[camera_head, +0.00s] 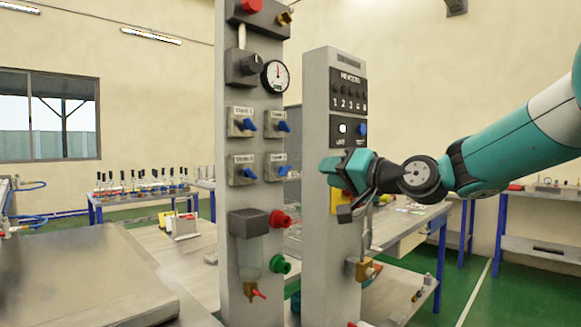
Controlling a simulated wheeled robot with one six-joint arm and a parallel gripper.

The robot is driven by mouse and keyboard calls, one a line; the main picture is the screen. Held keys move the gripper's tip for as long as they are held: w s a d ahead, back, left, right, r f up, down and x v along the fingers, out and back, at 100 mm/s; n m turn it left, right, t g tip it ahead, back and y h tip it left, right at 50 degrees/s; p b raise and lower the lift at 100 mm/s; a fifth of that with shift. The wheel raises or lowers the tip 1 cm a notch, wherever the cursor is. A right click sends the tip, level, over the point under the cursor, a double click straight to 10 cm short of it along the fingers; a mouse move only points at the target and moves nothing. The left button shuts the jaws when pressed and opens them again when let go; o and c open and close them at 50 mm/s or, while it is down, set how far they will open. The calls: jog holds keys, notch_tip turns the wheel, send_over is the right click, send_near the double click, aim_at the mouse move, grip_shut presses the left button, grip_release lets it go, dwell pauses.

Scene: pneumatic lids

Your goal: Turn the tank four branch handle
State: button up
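Four grey valve plates with blue handles sit in two rows on the tall grey left post (234,285). Their small labels are too blurred to read with certainty. The lower right blue handle (283,170) is the likely tank four branch handle. The others are upper left (248,124), upper right (284,126) and lower left (249,173). My gripper (334,188) is in front of the right post, to the right of the lower right handle and apart from it in the picture. Its fingers are seen from the side, so their opening is unclear.
The right post (316,110) carries a numbered panel (349,92) and a yellow part (337,203) partly behind my gripper. A gauge (275,76), red fitting (281,219) and green fitting (281,264) stick out from the left post. A bench (150,245) stands behind.

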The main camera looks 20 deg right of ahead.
aim_at(289, 169)
jog(key=p+x, duration=0.3)
jog(key=x, duration=0.9)
jog(key=shift+w+a, duration=0.25)
jog(key=shift+a, duration=0.05)
jog(key=shift+c, duration=0.2)
grip_shut()
